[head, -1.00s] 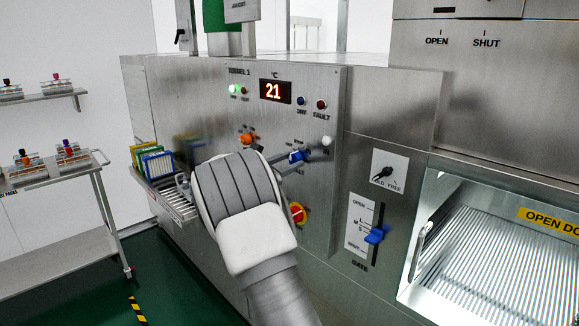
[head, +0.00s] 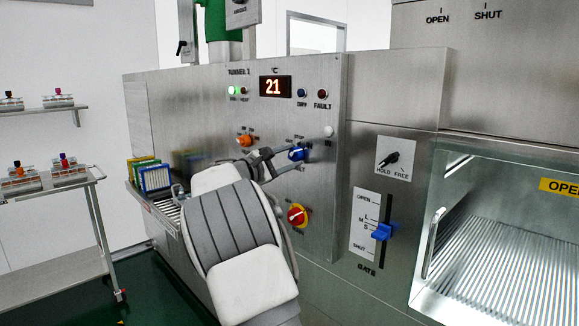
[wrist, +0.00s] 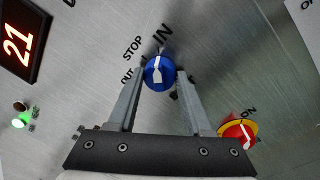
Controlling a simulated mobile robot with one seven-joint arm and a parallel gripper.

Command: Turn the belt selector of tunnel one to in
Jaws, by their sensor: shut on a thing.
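The belt selector is a blue knob with a white pointer (wrist: 158,72), on the steel panel of tunnel one. In the head view the blue knob (head: 297,154) sits right of the orange knob. The labels STOP, IN and a partly hidden OUT ring it in the wrist view. In the head view my gripper (head: 283,158) reaches the knob from the left.
A red and yellow knob (head: 297,215) lies below the selector, and an orange knob (head: 244,141) to its left. A blue gate lever (head: 383,231) and a HOLD/FREE switch (head: 391,159) are on the right. A rack of coloured frames (head: 151,176) stands at the tunnel's left.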

